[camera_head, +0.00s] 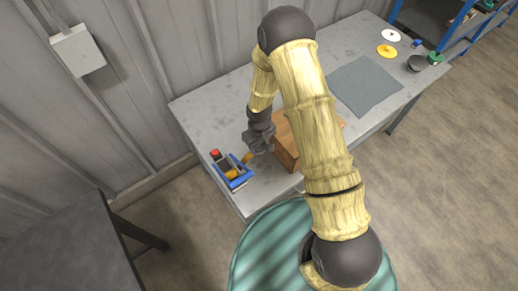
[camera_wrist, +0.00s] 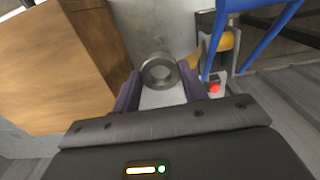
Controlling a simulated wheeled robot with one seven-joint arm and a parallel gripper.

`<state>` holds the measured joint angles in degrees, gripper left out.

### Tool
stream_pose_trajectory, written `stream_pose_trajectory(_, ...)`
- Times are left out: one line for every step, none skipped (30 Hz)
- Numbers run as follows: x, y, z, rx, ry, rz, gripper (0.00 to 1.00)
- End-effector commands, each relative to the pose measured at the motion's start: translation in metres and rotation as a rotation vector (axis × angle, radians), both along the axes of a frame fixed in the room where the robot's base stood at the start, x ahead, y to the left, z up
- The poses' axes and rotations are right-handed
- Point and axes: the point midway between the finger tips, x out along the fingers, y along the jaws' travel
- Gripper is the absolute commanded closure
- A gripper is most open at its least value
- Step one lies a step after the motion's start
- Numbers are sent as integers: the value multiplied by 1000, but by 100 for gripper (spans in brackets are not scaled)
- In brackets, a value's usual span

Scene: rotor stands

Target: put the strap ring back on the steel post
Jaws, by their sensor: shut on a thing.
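My gripper (camera_head: 261,143) is low over the near left part of the table, between a blue frame and a wooden block. In the wrist view its fingers (camera_wrist: 160,78) are closed on a grey metal ring (camera_wrist: 172,69), taken to be the strap ring. The ring's open hole faces the camera. An orange strap-like piece (camera_wrist: 229,41) runs from just behind the ring to the blue frame; a bit of it (camera_head: 247,157) shows beside my gripper in the head view. I cannot make out the steel post in either view.
The blue frame (camera_head: 235,184) with a red knob (camera_head: 215,153) stands at the table's left end. The wooden block (camera_head: 286,149) is close on the gripper's right. A grey mat (camera_head: 366,86) and several discs lie farther right. A dark table (camera_head: 65,245) stands lower left.

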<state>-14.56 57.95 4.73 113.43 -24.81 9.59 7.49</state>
Motion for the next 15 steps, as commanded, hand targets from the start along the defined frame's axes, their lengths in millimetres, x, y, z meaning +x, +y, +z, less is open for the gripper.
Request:
stream_pose_trajectory(0, 0, -9, 0, 0, 0, 77)
stream_pose_trajectory(0, 0, -13, 0, 0, 0, 77)
stream_pose_trajectory(0, 0, -17, 0, 0, 0, 77)
stream_pose_trajectory(0, 0, -19, 0, 0, 0, 77)
stream_pose_trajectory(0, 0, -23, 0, 0, 0, 77)
stream_pose_trajectory(0, 0, -29, 0, 0, 0, 77)
stream_pose_trajectory(0, 0, -32, 0, 0, 0, 77)
stream_pose_trajectory(0, 0, -35, 0, 0, 0, 77)
stream_pose_trajectory(0, 0, -42, 0, 0, 0, 77)
stream_pose_trajectory(0, 0, -45, 0, 0, 0, 77)
stream_pose_trajectory(0, 0, -47, 0, 0, 0, 77)
stream_pose_trajectory(0, 0, -52, 0, 0, 0, 77)
stream_pose_trajectory(0, 0, -54, 0, 0, 0, 77)
stream_pose_trajectory(0, 0, -55, 0, 0, 0, 77)
stream_pose_trajectory(0, 0, -56, 0, 0, 0, 77)
